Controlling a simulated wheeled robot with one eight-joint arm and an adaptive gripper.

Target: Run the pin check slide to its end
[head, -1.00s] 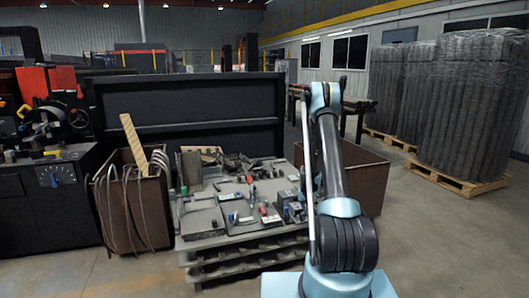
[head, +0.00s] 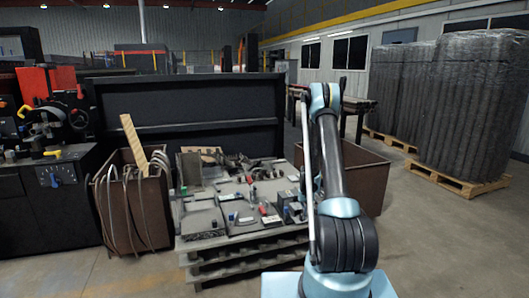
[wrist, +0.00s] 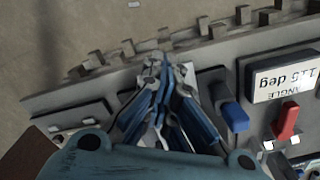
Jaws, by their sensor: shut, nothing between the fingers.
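My gripper (wrist: 165,72) is shut and empty in the wrist view, its blue and grey fingers together over the edge of a grey work board (wrist: 75,100). A blue block (wrist: 232,113) on a dark plate sits to the right of the fingers, apart from them in the picture. A red handle (wrist: 286,121) stands farther right, by a sign (wrist: 285,78) reading ANGLE 115 deg upside down. I cannot tell which part is the pin check slide. The fingers cover what lies beneath them. In the head view the gripper is too small to make out clearly.
The work table (head: 245,240) holds several plates and small tools. A brown bin with hoses (head: 133,210) stands on its left and another brown bin (head: 372,180) on its right. A dark panel (head: 190,110) stands behind.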

